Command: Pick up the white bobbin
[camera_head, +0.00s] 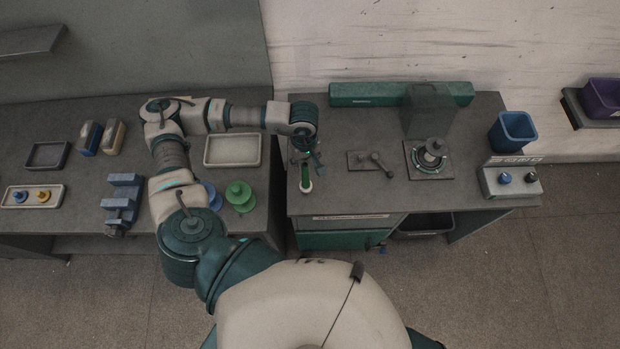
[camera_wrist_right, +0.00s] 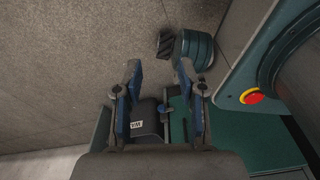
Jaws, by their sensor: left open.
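I cannot make out a white bobbin for certain in either view. A pale round piece (camera_head: 433,150) sits on the winder's square base (camera_head: 428,168); I cannot tell whether it is a bobbin. My left gripper (camera_head: 306,160) is open, pointing down over the left edge of the right bench. A green upright piece with a pale end (camera_head: 306,183) stands just below it, apparently not gripped. My right gripper (camera_wrist_right: 158,72) is open in the right wrist view, with nothing between its blue-padded fingers; it hangs low, near the green drawer front (camera_wrist_right: 240,135).
Green (camera_head: 240,196) and blue (camera_head: 214,196) spools stand by my left arm, near an empty pale tray (camera_head: 232,163). A lever plate (camera_head: 360,160), blue bin (camera_head: 512,131) and knob box (camera_head: 512,187) are on the right bench (camera_head: 350,200). A gap separates the benches.

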